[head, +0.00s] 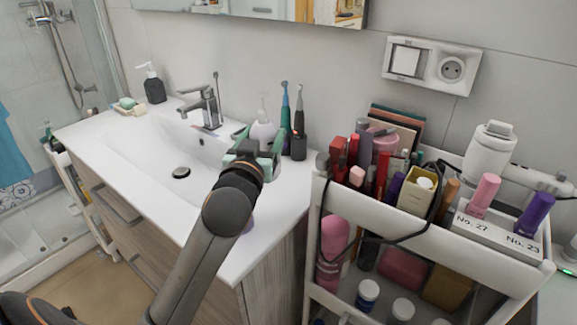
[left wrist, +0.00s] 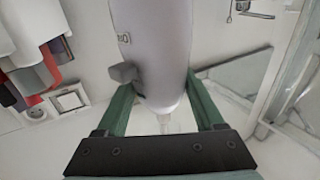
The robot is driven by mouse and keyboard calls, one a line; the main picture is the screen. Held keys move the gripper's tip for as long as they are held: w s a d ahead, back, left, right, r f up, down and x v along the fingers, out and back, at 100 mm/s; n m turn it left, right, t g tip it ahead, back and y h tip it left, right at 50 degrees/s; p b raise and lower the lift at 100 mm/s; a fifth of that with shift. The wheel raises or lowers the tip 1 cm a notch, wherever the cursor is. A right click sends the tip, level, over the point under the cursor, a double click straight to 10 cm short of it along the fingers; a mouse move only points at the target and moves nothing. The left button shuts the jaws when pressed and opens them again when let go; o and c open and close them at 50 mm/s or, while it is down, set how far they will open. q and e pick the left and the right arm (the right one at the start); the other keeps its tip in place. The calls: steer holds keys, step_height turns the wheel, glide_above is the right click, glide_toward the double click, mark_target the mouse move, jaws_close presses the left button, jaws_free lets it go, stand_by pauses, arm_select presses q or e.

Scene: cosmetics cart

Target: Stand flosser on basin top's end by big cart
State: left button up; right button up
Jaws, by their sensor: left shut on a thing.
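My left gripper (head: 258,142), with green fingers, is over the right end of the white basin top (head: 285,195), the end by the cart. It is shut on the flosser (head: 263,131), a pale body with a thin tip that points up in the head view. The gripper hides its lower part, so I cannot tell whether its base touches the basin top. In the left wrist view the flosser (left wrist: 152,45) is a pale grey cylinder with a grey button, between the two green fingers (left wrist: 162,108). My right gripper is not in view.
The big cart (head: 400,225), full of cosmetics, stands right of the basin. Two electric toothbrushes, one teal (head: 285,108) and one dark (head: 299,125), stand close behind the gripper. The faucet (head: 207,105), dark soap bottle (head: 152,85) and soap dish (head: 128,106) are farther left.

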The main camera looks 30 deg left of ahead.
arm_select(q)
steer(key=w+d+f+b, duration=0.1)
steer(key=w+f, duration=0.4)
steer(key=shift+w+d+f, duration=0.15)
steer(key=shift+w, duration=0.1)
steer(key=shift+w+d+f, duration=0.15)
steer(key=shift+w+f, duration=0.3)
steer(key=f+b, duration=0.1)
steer(key=f, duration=0.2)
steer(key=shift+w+f, duration=0.15)
steer(key=shift+w, duration=0.05)
steer(key=shift+f, duration=0.15)
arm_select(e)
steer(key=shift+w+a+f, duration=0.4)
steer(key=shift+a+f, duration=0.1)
arm_select(q)
steer(key=shift+f, duration=0.15)
steer(key=o, duration=1.2)
